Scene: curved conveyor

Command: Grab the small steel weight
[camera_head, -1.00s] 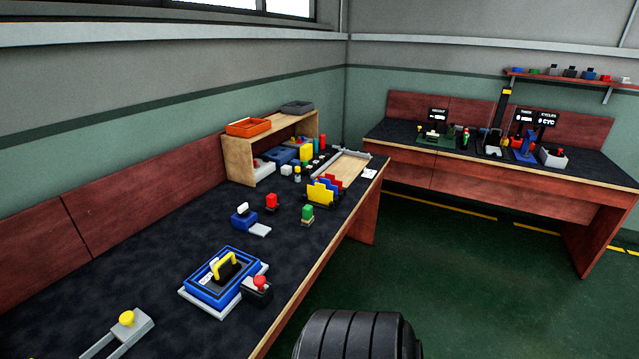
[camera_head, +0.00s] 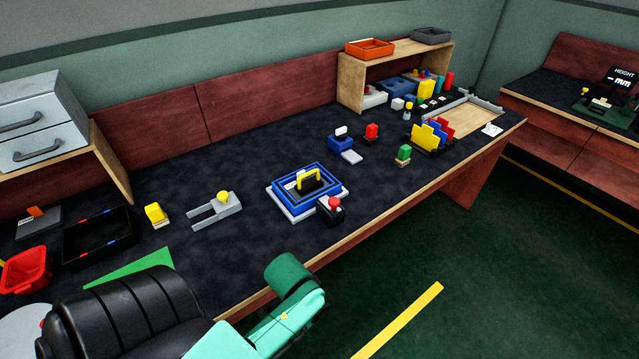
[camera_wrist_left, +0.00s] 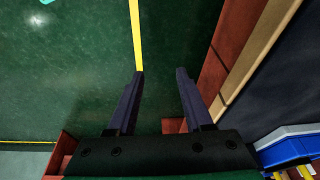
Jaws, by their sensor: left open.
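I cannot pick out the small steel weight with certainty. A small pale block (camera_head: 398,103) and a small yellow-topped piece (camera_head: 408,111) stand by the wooden shelf in the head view, too small to identify. My left gripper (camera_wrist_left: 160,74) shows in the left wrist view with its two dark fingers apart and nothing between them. It is over the green floor, beside the bench's front edge. In the head view, a mint-green arm link of mine is at the bottom, with no fingers visible. My right gripper is not in view.
The dark bench (camera_head: 250,165) carries a blue tray with a yellow handle (camera_head: 310,180), a red-knobbed block (camera_head: 331,209), a grey fork-shaped fixture (camera_head: 218,208), a black bin (camera_head: 98,237) and a red basket (camera_head: 27,268). A wooden shelf (camera_head: 351,82) stands at the back.

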